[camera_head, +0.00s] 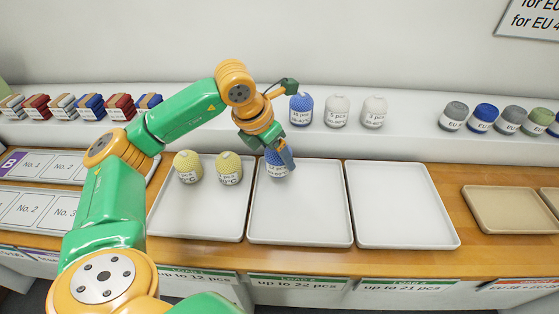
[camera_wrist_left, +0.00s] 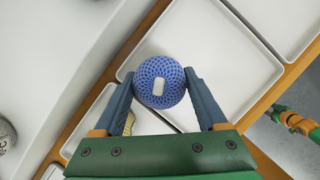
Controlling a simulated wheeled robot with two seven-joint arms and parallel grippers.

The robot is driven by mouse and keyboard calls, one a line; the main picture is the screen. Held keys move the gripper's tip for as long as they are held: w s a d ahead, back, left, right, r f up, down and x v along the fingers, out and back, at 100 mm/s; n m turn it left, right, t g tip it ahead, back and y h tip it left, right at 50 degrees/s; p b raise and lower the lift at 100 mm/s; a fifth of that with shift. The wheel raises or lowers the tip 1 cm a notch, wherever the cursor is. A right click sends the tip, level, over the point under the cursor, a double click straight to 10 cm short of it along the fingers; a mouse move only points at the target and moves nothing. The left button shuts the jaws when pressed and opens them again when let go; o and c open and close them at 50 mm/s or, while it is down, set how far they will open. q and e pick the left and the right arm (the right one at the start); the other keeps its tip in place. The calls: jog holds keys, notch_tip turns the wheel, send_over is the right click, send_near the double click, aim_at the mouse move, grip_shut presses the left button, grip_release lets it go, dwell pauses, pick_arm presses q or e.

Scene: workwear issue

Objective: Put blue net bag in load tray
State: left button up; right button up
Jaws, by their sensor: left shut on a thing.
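My left gripper (camera_head: 280,155) is shut on a blue net bag (camera_head: 275,167) with a white label, at the back of the middle load tray (camera_head: 300,220). In the left wrist view the blue net bag (camera_wrist_left: 162,82) sits between the two fingers of my left gripper (camera_wrist_left: 162,85), with the white tray (camera_wrist_left: 235,60) below. I cannot tell whether the bag touches the tray floor. Another blue net bag (camera_head: 301,109) stands on the shelf. Part of my right arm with its gripper (camera_wrist_left: 276,113) shows at the right edge of the left wrist view; its jaws are too small to read.
Two yellow net bags (camera_head: 188,167) (camera_head: 229,169) stand in the left tray (camera_head: 195,220). The right tray (camera_head: 403,215) is empty. Two white net bags (camera_head: 337,111) (camera_head: 375,111) stand on the back shelf. A beige tray (camera_head: 508,212) lies further right.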

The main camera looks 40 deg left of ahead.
aim_at(278, 162)
pick_arm(q)
jog(key=f, duration=0.2)
jog(key=f+p, duration=0.1)
jog(key=f, duration=0.1)
jog(key=shift+w+a, duration=0.15)
jog(key=shift+w, duration=0.15)
jog(key=shift+f+b, duration=0.2)
jog(key=shift+b, duration=0.15)
jog(key=o, duration=1.3)
jog(key=shift+r, duration=0.55)
jog(key=v, duration=1.1)
jog(key=shift+s+r, duration=0.2)
jog(key=shift+s, duration=0.1)
